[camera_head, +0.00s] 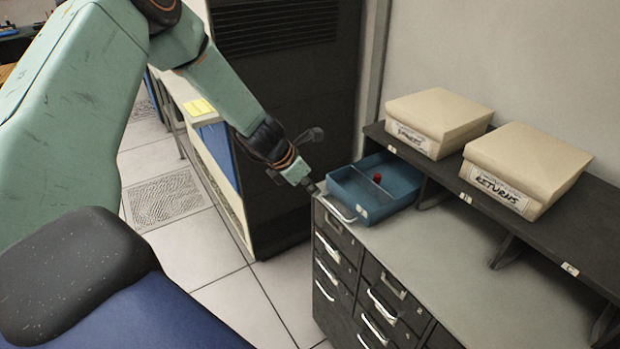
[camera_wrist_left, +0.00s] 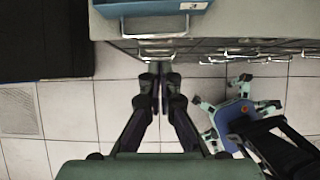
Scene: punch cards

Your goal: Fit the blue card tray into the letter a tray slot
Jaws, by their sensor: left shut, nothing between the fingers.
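The blue card tray (camera_head: 401,186) sits on the left end of the grey cabinet top, with a pale handle on its front. A small red knob shows inside it. Its right side lies close to the dark shelf, whose posts divide the space below into slots. In the left wrist view the shut fingertips (camera_wrist_left: 160,84) are apart from the tray (camera_wrist_left: 140,8). My right gripper is not in view.
Two cream boxes (camera_head: 440,108) (camera_head: 530,160) stand on the dark shelf (camera_head: 545,239). The cabinet top (camera_head: 470,270) is clear in front of it. Drawers with metal handles (camera_head: 383,307) face left. A tall black cabinet (camera_head: 285,100) stands behind my left arm.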

